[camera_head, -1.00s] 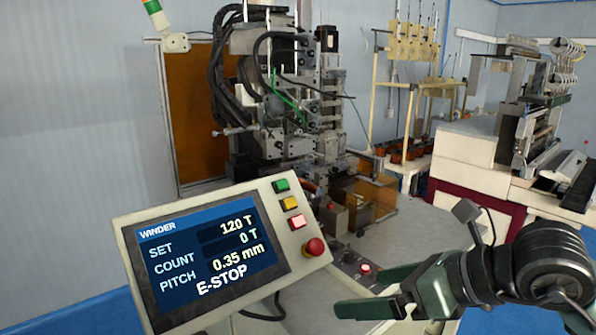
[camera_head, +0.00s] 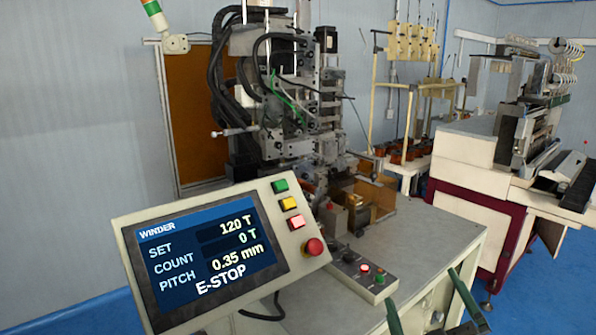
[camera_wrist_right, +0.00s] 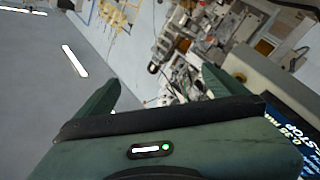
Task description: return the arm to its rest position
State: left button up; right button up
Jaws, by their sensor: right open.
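My right gripper (camera_head: 428,300) shows at the bottom edge of the head view, its two green fingers apart with nothing between them. It is in front of the winder table's near right edge, clear of the panel and the button box. In the right wrist view the open gripper (camera_wrist_right: 160,92) has its fingers spread wide, with the machine beyond them. My left gripper is not in view.
The winder control panel (camera_head: 215,255) reads E-STOP, with a red mushroom button (camera_head: 314,246) at its corner. A small button box (camera_head: 362,272) sits on the grey table (camera_head: 430,235). The coil winder (camera_head: 290,110) stands behind. A second machine (camera_head: 480,165) is at right.

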jog(key=s+d+f+m+g+h, duration=0.15)
jog(key=s+f+g, duration=0.25)
jog(key=f, duration=0.5)
jog(key=s+d+f+m+g, duration=0.1)
jog(key=s+f+m+g, duration=0.25)
jog(key=f, duration=0.65)
jog(key=s+a+f+g+y, duration=0.1)
jog(key=s+a+f+g, duration=0.1)
jog(key=s+f+g, duration=0.35)
jog(key=s+a+f+g+y, duration=0.1)
jog(key=s+a+f+g, duration=0.15)
jog(key=s+f, duration=0.6)
jog(key=s+f+g+b, duration=0.1)
jog(key=s+f+g, duration=0.15)
jog(key=f, duration=1.95)
jog(key=s+d+f, duration=0.2)
jog(key=s+f, duration=0.7)
jog(key=f, duration=0.1)
jog(key=s+d+f+b, duration=0.1)
jog(key=s+d+f, duration=0.1)
jog(key=s+f, duration=0.7)
jog(key=shift+s+f+g, duration=0.3)
jog(key=shift+s+f, duration=0.05)
jog(key=shift+f, duration=0.1)
